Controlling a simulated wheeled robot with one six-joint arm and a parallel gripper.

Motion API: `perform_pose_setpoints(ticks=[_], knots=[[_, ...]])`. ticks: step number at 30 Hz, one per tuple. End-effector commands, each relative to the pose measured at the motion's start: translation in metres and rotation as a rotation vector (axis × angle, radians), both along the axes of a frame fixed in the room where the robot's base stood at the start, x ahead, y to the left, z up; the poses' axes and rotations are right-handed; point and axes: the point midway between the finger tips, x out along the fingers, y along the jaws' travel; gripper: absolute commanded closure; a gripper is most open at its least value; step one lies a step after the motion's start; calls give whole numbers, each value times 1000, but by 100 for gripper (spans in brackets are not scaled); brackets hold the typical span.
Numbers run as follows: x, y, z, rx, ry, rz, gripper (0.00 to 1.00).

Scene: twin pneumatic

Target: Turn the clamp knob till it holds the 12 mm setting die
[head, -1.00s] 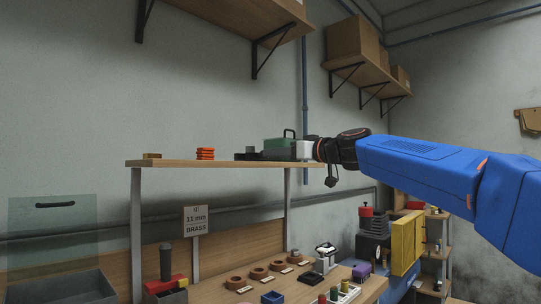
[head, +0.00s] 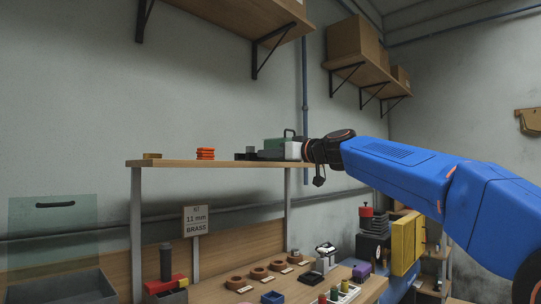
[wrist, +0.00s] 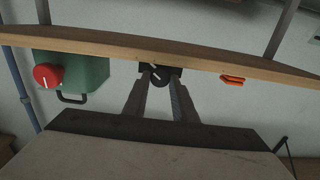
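The clamp is a small dark block (head: 246,155) on the raised wooden shelf. Its round dark knob (wrist: 160,78) with a white mark faces me in the wrist view, where the scene is upside down. My gripper (wrist: 160,80) points at it, with its two grey fingers spread and their tips around the sides of the knob. Whether the tips touch the knob is too small to tell. In the head view my gripper (head: 268,155) is just right of the clamp. I cannot make out the 12 mm setting die.
A green case (head: 281,143) with a handle stands behind my gripper; its red knob (wrist: 47,77) shows in the wrist view. Orange pieces (head: 205,153) and a brass block (head: 152,156) sit left on the shelf (head: 180,163). A sign (head: 195,220) reads 11 mm BRASS.

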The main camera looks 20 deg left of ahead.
Motion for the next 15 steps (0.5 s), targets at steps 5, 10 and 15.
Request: perform_pose_setpoints(ticks=[5, 10, 15], knots=[[0, 0, 0, 25, 61, 0, 98], [1, 0, 0, 78, 188, 0, 98], [1, 0, 0, 120, 292, 0, 98]])
